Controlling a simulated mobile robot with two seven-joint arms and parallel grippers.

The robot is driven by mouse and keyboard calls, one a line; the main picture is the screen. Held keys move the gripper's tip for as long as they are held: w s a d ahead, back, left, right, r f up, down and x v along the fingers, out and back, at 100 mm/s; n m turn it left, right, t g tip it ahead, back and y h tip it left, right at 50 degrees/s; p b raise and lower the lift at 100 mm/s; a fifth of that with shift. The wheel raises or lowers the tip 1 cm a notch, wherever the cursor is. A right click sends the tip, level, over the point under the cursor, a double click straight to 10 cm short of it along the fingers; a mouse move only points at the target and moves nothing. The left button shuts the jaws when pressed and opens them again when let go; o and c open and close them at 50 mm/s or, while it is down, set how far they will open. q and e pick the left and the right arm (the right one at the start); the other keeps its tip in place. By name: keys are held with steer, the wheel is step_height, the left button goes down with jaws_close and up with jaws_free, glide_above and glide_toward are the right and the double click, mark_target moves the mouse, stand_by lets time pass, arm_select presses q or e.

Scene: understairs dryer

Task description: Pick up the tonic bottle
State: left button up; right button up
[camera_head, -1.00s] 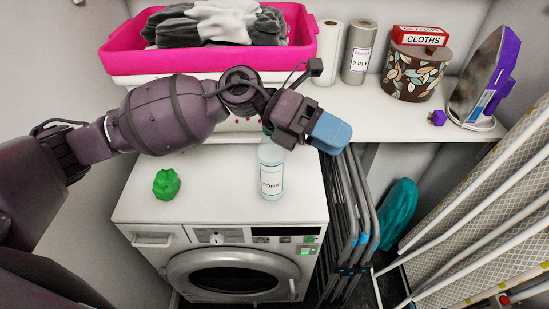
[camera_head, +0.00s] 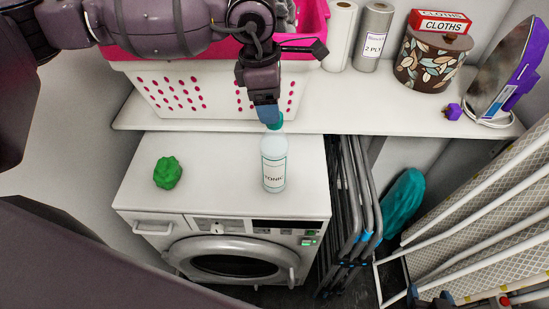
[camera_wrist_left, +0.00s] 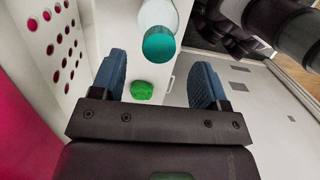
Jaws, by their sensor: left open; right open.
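The tonic bottle (camera_head: 273,168), clear-white with a teal cap and a label, stands upright on top of the white dryer, toward its right side. My left gripper (camera_head: 269,115) points downward just above and behind the cap in the head view. In the left wrist view, the gripper (camera_wrist_left: 158,77) is open with nothing between its blue fingers. The bottle's teal cap (camera_wrist_left: 159,44) shows ahead of the fingers, lined up sideways with the gap between them. I cannot tell whether a finger touches the cap.
The dryer top (camera_head: 220,160) also holds a crumpled green thing (camera_head: 167,172) on the left. Behind is a shelf (camera_head: 350,110) with a pink and white basket (camera_head: 180,95), paper rolls (camera_head: 373,38), a patterned pot (camera_head: 432,62) and an iron (camera_head: 505,75). Folded racks stand right of the dryer.

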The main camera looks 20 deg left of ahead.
arm_select(q)
steer(key=p, duration=0.2)
glide_above(274, 155)
steer(key=w, duration=0.3)
steer(key=shift+w+a+f, duration=0.1)
steer(key=shift+a+f, duration=0.1)
steer(key=shift+f, duration=1.45)
steer(key=shift+w+a+f, duration=0.1)
steer(key=shift+a+f, duration=0.05)
steer(key=shift+f, duration=1.45)
steer(key=shift+r, duration=0.1)
steer(key=c, duration=1.1)
